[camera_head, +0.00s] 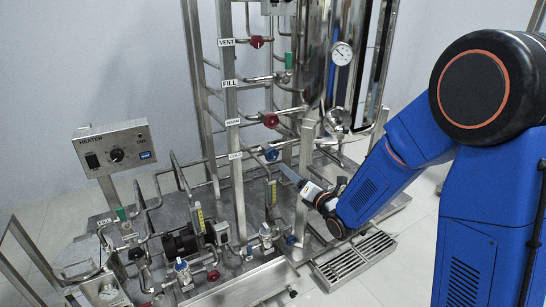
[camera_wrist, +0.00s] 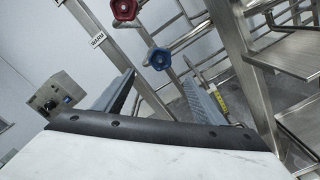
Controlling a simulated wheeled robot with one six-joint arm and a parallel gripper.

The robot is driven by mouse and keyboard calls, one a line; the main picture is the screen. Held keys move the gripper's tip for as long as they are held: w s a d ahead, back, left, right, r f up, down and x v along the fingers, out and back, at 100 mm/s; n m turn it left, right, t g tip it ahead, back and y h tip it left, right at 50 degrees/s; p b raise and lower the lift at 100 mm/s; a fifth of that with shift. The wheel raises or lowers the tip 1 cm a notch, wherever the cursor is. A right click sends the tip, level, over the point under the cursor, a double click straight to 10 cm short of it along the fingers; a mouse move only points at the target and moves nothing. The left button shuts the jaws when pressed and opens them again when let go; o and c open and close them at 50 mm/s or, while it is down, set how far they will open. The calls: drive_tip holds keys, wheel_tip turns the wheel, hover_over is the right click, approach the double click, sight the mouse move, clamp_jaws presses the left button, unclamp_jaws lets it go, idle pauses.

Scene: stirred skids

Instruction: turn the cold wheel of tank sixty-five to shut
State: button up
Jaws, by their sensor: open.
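The blue cold wheel (camera_head: 271,154) sits on a pipe beside the COLD label (camera_head: 235,156), low on the skid frame. In the wrist view the blue wheel (camera_wrist: 158,58) lies ahead, seen between and beyond the two fingers. My gripper (camera_head: 289,172) is just below and right of the wheel in the head view, apart from it. In the wrist view my gripper (camera_wrist: 160,88) is open and empty, one grey finger on each side. The steel tank (camera_head: 327,60) stands above. No tank number is readable. The wheel's turn position cannot be told.
A red wheel (camera_head: 270,120) by the WARM label (camera_head: 233,122) sits just above the blue one. A frame post (camera_head: 237,170) stands left. Pipes, a pump (camera_head: 183,243) and a heater box (camera_head: 115,146) crowd the lower left.

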sight(272, 156)
drive_tip(key=x, duration=1.5)
drive_tip(key=shift+a, duration=0.1)
drive_tip(key=shift+c, duration=0.6)
drive_tip(key=c, duration=0.9)
